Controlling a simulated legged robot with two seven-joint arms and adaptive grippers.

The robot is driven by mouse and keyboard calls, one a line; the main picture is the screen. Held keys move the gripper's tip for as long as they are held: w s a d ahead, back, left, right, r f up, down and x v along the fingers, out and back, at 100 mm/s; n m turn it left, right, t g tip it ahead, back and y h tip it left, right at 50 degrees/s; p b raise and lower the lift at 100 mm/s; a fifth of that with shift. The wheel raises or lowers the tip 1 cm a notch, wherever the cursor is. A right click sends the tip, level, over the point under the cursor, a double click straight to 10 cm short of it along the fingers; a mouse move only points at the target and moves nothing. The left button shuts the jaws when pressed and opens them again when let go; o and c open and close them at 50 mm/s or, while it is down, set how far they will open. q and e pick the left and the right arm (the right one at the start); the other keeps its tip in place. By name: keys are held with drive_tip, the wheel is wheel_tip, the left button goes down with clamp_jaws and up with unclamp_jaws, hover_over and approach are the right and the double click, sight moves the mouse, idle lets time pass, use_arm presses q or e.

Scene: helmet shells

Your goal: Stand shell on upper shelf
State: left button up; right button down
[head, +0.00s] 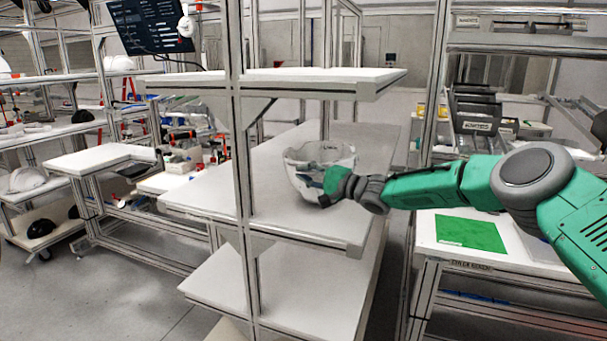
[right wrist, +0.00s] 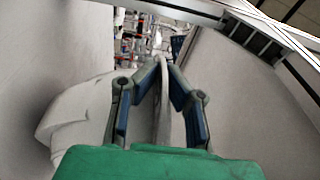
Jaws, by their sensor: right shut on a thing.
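A whitish, bowl-like helmet shell (head: 308,158) is at the middle shelf board (head: 205,192) of the rack, its open side facing up. I cannot tell whether its underside touches the board. My right gripper (head: 325,183) reaches in from the right and is shut on the shell's near right side. In the right wrist view the two fingers (right wrist: 161,100) are on either side of the shell's thin wall, and the pale shell (right wrist: 80,115) bulges out to the left. The top shelf board (head: 310,77) is above the shell and looks empty. My left gripper is not in view.
A rack post (head: 240,130) stands in front, left of the shell. A lower board (head: 270,295) is empty. At right a bench holds a green mat (head: 470,232). At left a cart carries a white shell (head: 27,180) and a black one (head: 41,228).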

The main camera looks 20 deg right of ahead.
drive_tip(key=shift+f, duration=0.3)
drive_tip(key=c, duration=1.6)
unclamp_jaws()
drive_tip(key=shift+f, duration=0.1)
drive_tip(key=shift+s+d, duration=0.1)
drive_tip(key=v, duration=1.1)
drive_tip(key=shift+s+d, duration=0.25)
drive_tip(key=shift+d, duration=0.05)
drive_tip(key=shift+f, duration=0.1)
